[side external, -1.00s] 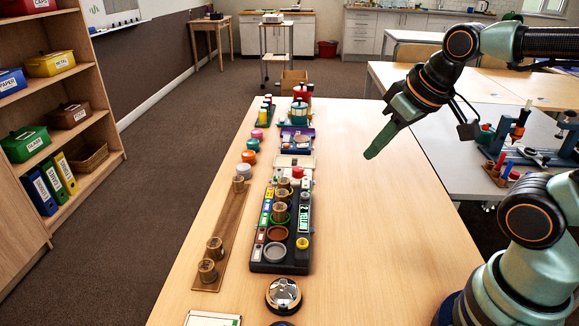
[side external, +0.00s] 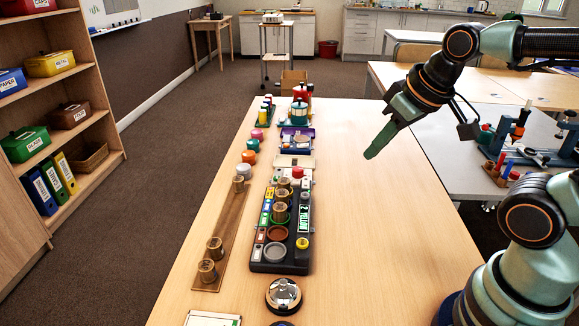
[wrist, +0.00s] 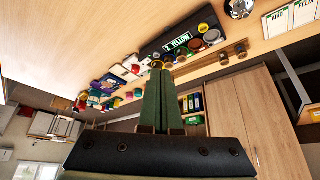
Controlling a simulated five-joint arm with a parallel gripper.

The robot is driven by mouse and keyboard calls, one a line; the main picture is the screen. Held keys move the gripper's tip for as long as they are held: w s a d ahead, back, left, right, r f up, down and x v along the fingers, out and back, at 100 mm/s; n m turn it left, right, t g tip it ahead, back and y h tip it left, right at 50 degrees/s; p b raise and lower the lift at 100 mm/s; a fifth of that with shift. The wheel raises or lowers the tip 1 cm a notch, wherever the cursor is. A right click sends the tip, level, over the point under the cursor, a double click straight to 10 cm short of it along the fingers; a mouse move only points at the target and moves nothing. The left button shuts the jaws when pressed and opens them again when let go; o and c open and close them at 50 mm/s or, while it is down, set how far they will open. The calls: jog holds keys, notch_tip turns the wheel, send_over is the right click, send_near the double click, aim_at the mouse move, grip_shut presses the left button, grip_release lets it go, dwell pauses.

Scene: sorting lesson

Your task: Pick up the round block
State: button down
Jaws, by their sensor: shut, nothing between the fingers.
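My gripper (side external: 372,153) is shut and empty, in the air over the right half of the table in the side view. In the wrist view its green fingers (wrist: 160,95) are together. Several round blocks are in view, and I cannot tell which one is meant. Brass-coloured round blocks stand on a wooden strip (side external: 230,213): one at the far end (side external: 238,184) and two at the near end (side external: 215,248). Another brass-coloured round block (side external: 281,211) stands on the black board (side external: 280,268). My gripper is apart from all of them, to their right.
The black board carries coloured dishes and a small display reading "2 YELLOW". A silver dome (side external: 283,295) and a white card (side external: 212,319) lie at the near end. Coloured round pieces (side external: 252,145) line the left edge. The right half of the table (side external: 370,240) is clear.

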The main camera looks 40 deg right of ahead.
jog(key=shift+c, duration=1.8)
grip_release()
